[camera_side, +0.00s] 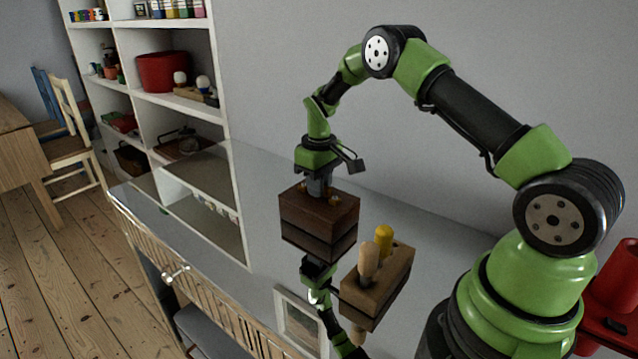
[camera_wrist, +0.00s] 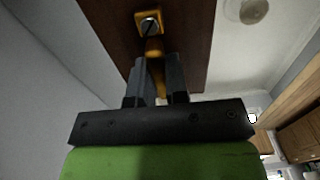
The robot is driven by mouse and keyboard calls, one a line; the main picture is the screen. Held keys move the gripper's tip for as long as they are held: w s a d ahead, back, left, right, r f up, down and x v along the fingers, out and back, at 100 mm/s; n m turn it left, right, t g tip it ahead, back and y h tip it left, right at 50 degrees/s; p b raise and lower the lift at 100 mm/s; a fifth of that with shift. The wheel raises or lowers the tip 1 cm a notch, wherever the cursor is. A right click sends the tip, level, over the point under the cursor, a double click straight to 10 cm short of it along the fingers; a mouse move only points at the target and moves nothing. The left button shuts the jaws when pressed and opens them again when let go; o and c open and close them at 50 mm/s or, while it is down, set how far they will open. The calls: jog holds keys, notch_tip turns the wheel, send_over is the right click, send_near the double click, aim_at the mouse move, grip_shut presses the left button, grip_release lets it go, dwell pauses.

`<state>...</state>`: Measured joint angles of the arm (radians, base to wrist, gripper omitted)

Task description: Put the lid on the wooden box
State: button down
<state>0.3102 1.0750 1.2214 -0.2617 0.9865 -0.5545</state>
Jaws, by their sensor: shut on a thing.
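The dark brown wooden box (camera_side: 312,222) is on the glossy grey worktop in the side view, with a darker band and a mirrored arm below it. My gripper (camera_side: 320,186) points down at the middle of its top. In the wrist view, the lid (camera_wrist: 186,30) is a dark brown panel with a brass-coloured handle (camera_wrist: 153,48). My gripper (camera_wrist: 157,68) is shut on this handle. In the side view I cannot make out a seam between lid and box, so I cannot tell whether they touch. The fingertips are partly hidden there.
A wooden block (camera_side: 372,293) with a yellow and a pale handle stands close to the right of the box. White shelves (camera_side: 228,95) rise on the left. A red object (camera_side: 612,285) is at the far right.

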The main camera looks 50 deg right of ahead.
jog(key=c, duration=1.1)
grip_release()
jog(key=shift+o, duration=0.2)
jog(key=shift+r, duration=3.5)
